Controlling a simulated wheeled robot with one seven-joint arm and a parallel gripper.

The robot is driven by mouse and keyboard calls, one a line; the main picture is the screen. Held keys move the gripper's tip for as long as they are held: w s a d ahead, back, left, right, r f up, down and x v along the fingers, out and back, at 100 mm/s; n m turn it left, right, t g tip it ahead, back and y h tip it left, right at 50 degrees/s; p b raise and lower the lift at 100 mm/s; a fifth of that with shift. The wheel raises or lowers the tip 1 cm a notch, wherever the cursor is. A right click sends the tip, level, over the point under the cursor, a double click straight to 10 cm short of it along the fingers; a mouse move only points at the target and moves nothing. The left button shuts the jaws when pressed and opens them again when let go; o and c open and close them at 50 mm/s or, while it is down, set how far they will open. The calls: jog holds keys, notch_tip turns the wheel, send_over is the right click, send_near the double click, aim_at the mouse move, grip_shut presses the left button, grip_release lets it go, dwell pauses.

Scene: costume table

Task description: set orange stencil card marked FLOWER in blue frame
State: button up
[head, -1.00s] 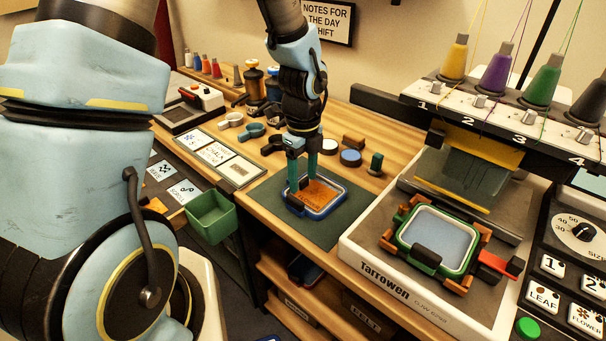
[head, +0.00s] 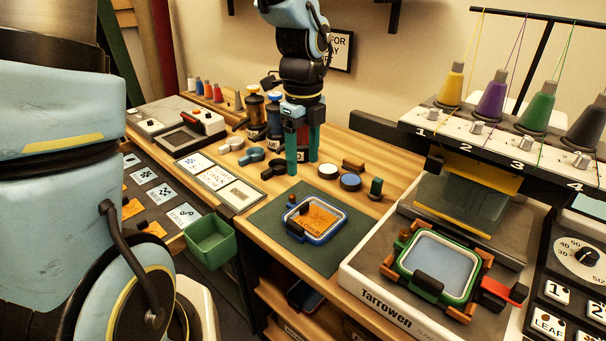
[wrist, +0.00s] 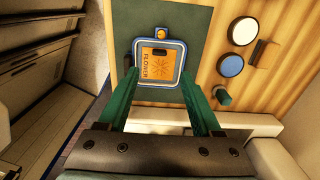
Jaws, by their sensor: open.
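The orange stencil card (head: 318,219) lies inside the blue frame (head: 294,238) on the dark green mat (head: 330,262). In the wrist view the card (wrist: 158,69) reads FLOWER with a flower pattern, and it looks flat within the frame's (wrist: 183,50) border. My gripper (head: 303,170) is open and empty, with its green fingers above and behind the frame in the head view. In the wrist view its fingertips (wrist: 160,85) are apart on either side of the frame, with nothing between them.
A green hoop (head: 437,265) sits on the white Tarrowen machine (head: 375,293) at right. A green bin (head: 209,238) hangs at the counter's left edge. Round pads (head: 350,181) and a small green peg (head: 376,188) stand behind the mat. An open drawer of cards (head: 160,191) is at left.

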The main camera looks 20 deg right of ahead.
jog(key=shift+r, duration=0.45)
jog(key=w+a+f+n+t, duration=0.1)
jog(key=a+n, duration=2.4)
jog(key=n, duration=0.4)
jog(key=shift+a+t, duration=0.2)
jog(key=shift+t, duration=0.1)
